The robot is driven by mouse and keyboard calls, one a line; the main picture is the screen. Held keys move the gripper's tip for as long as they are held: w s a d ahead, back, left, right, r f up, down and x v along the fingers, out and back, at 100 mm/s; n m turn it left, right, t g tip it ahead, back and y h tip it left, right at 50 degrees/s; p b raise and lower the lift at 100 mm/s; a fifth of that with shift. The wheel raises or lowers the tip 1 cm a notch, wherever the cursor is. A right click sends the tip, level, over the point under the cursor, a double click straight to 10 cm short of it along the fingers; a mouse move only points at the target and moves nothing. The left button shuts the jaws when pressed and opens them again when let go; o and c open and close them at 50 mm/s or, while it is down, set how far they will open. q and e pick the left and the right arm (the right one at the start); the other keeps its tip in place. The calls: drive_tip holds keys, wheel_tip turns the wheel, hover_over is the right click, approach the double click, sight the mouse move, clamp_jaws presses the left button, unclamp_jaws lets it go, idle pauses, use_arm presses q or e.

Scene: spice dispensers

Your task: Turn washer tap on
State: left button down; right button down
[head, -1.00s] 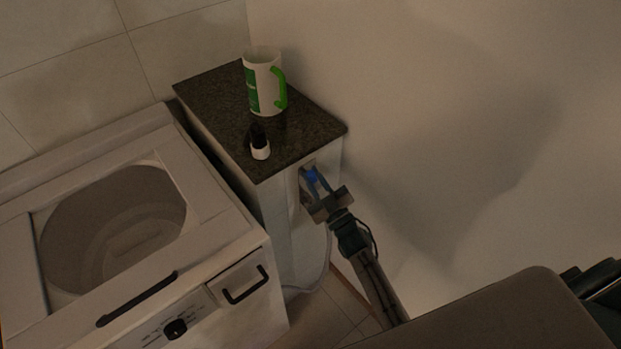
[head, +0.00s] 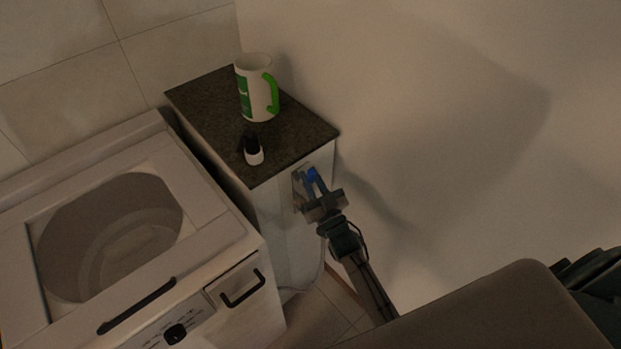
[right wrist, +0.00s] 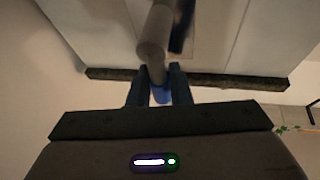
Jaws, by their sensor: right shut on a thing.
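The tap's blue handle (head: 313,174) is on the front face of the narrow cabinet, just below its dark top. My right gripper (head: 307,184) is at the tap, its fingers on the handle. In the right wrist view the blue handle (right wrist: 161,95) sits between the two fingers of the gripper (right wrist: 158,82). The grey cylindrical tap body (right wrist: 153,45) extends up from there in that view. The right gripper is shut on the handle. My left gripper is in neither view.
The white top-loading washer (head: 222,218) stands left of the cabinet. The cabinet's dark stone top (head: 200,97) carries a white and green mug (head: 250,92) and a small black-capped white bottle (head: 253,157). A plain wall (head: 440,130) is close on the right.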

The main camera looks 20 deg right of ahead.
drive_tip(key=c, duration=1.4)
unclamp_jaws()
drive_tip(key=shift+c, duration=0.2)
drive_tip(key=shift+o, duration=0.5)
drive_tip(key=shift+d, duration=0.15)
drive_tip(key=shift+f, duration=0.1)
drive_tip(key=shift+s+f, duration=0.2)
drive_tip(key=shift+s, duration=0.15)
drive_tip(key=b+v, duration=0.3)
drive_tip(key=v, duration=0.6)
drive_tip(key=shift+s+b, duration=0.3)
drive_tip(key=shift+s, duration=0.1)
drive_tip(key=shift+f, duration=0.1)
